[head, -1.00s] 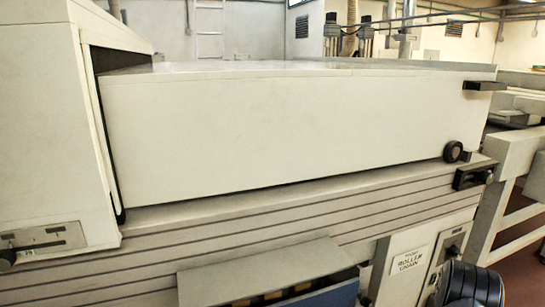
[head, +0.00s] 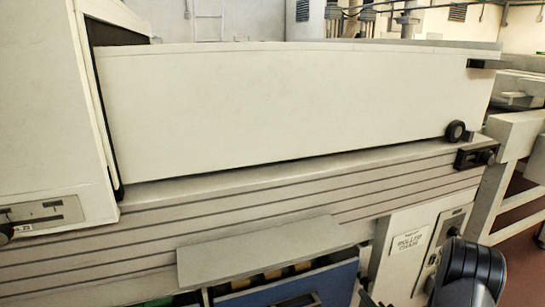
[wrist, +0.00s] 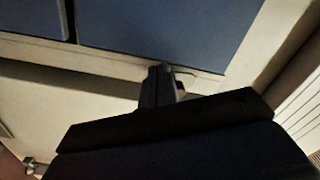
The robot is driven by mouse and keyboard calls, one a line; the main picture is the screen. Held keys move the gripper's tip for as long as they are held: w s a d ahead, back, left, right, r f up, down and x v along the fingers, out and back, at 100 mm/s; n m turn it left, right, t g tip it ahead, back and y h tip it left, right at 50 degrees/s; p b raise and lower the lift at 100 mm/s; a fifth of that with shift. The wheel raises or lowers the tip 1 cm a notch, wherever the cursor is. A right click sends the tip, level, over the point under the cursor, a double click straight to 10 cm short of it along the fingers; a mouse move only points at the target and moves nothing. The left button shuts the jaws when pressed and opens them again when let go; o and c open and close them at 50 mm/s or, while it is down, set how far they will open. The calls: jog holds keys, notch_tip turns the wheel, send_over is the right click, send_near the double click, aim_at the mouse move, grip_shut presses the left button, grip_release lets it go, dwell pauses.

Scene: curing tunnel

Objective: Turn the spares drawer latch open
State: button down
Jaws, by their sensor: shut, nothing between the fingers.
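My gripper (wrist: 160,82) shows in the wrist view with its dark fingers shut and empty. Its tips are at the pale rail under a blue front panel (wrist: 180,30). A small greyish piece (wrist: 180,88) shows just right of the fingers. It may be the latch, but it is dark and partly hidden, so I cannot tell its position or whether the fingers touch it. In the head view, a blue drawer front (head: 335,283) shows at the bottom below a pale flap, with yellow and green items behind it.
The long white tunnel housing (head: 290,110) fills the middle above a grooved pale ledge (head: 260,205). A sign on roller chain (head: 408,243) is on the panel at lower right. A black round knob (head: 455,131) and a black handle (head: 476,156) stick out at the right.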

jog(key=shift+a, duration=0.1)
dwell(0.3)
jog(key=v, duration=0.6)
jog(key=shift+a+b, duration=0.25)
jog(key=shift+b, duration=0.2)
